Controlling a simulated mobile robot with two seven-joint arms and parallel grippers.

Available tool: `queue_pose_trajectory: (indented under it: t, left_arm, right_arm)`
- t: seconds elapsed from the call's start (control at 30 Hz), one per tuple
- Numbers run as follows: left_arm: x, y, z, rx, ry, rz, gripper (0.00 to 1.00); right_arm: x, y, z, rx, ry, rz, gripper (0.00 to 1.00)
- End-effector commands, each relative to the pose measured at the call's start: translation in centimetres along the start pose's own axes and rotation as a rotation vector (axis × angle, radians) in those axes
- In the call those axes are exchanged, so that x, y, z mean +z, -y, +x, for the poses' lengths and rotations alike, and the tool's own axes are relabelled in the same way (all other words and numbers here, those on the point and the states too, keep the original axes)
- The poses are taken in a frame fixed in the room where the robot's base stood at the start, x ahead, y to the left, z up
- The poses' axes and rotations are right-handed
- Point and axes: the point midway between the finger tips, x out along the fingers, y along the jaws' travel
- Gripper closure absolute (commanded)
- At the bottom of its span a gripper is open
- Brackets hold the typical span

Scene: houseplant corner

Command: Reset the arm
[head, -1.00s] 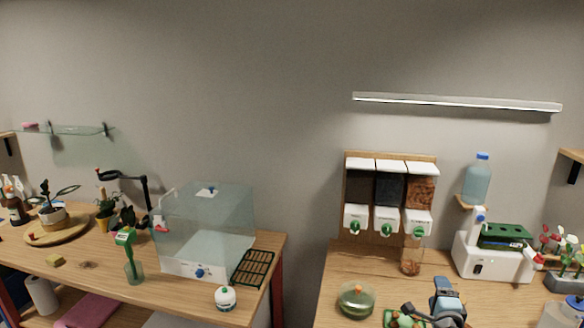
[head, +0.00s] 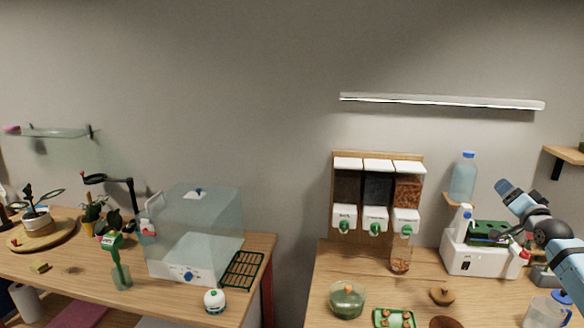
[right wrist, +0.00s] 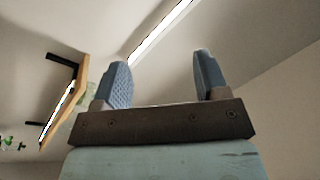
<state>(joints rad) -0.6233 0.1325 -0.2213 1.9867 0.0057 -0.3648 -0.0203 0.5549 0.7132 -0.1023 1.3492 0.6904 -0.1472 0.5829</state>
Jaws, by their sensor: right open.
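My right arm comes in from the right edge in the head view. Its right gripper (head: 507,192) is raised in front of the wall, beside the white machine with the green top (head: 480,250). In the right wrist view, the right gripper (right wrist: 158,82) points upward with its two blue fingers well apart. Nothing is between the fingers. My left gripper is in neither current view.
A three-bin dispenser (head: 376,190) stands behind. A clear box (head: 196,235) is on the left table. A shelf (head: 565,155) juts out upper right.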

Motion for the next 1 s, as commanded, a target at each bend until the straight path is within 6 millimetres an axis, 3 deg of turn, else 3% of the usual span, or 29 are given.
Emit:
queue_pose_trajectory:
  t: [0.03,0.1,0.53,0.6,0.83,1.0]
  left_arm:
    - [0.0,0.0,0.1,0.0,-0.001,0.0,0.0]
    - [-0.1,0.0,0.1,0.0,-0.001,0.0,0.0]
    - [-0.2,0.1,0.1,-0.001,-0.004,0.001,0.0]
    - [-0.2,0.1,0.2,-0.001,-0.004,0.001,0.0]
    - [-0.2,0.1,0.1,-0.001,-0.004,0.001,0.0]
    - [-0.2,0.1,0.1,-0.001,-0.003,0.001,0.0]
  right_arm:
    - [1.1,-0.2,0.0,0.019,0.02,-0.107,0.33]
    - [1.2,-0.7,-0.1,0.045,0.036,-0.272,0.33]
    - [0.6,-4.3,-0.6,0.239,0.172,-1.286,0.33]
    - [4.6,-4.0,-1.7,0.2,0.203,-1.251,0.33]
    - [14.6,-3.2,-5.9,0.11,0.295,-1.208,0.33]
    - [24.1,-2.0,-11.8,0.03,0.391,-1.149,0.33]
